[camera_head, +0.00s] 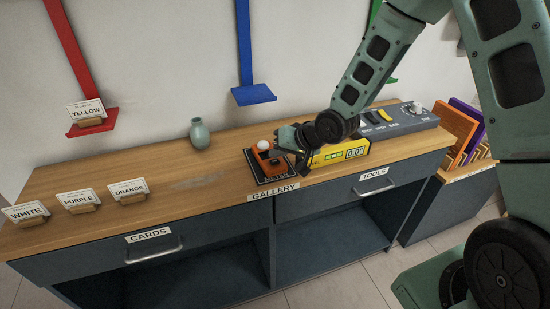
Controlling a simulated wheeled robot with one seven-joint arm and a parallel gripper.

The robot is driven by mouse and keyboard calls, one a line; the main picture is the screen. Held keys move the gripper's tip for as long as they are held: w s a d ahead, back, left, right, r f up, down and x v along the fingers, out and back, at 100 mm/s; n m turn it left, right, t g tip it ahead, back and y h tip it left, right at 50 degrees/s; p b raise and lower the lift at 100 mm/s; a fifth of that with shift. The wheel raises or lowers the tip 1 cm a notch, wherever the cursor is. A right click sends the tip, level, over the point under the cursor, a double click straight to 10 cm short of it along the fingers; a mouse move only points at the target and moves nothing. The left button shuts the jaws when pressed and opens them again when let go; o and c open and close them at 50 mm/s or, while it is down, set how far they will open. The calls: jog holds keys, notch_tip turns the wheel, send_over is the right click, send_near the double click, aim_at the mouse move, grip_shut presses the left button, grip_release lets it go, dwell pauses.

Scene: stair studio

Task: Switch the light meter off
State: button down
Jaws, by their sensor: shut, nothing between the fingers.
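The light meter (262,148) looks to be the small orange device with a white dome, standing on a black mat (259,176) on the wooden counter. My gripper (279,147) is shut and empty, close against the right side of the orange device in this view. I cannot tell whether they touch. The gripper covers part of the device, and I cannot make out its switch or a lit display.
A yellow level (330,157) reading 0.0 is just right of my gripper. Farther right are a grey switch box (395,122) and orange and purple panels (456,130). A green vase (199,134) and name cards (129,189) stand left.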

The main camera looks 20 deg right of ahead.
jog(key=shift+r, duration=0.1)
notch_tip(320, 180, up, 6)
jog(key=p, duration=0.5)
dwell(0.6)
jog(key=s+a+r+n+g+h, duration=0.1)
jog(key=s+a+r+n+g, duration=0.1)
jog(key=s, duration=0.9)
jog(key=s+a+r+n+g+h, duration=0.2)
jog(key=s+r, duration=0.4)
jog(key=s, duration=0.4)
jog(key=s+a+r+n+g+h, duration=0.1)
jog(key=s+a+r+n+g, duration=0.1)
jog(key=s, duration=0.9)
notch_tip(320, 180, up, 2)
jog(key=n+g, duration=0.1)
jog(key=n, duration=0.2)
jog(key=shift+s+a+h, duration=0.3)
jog(key=shift+a+h, duration=0.1)
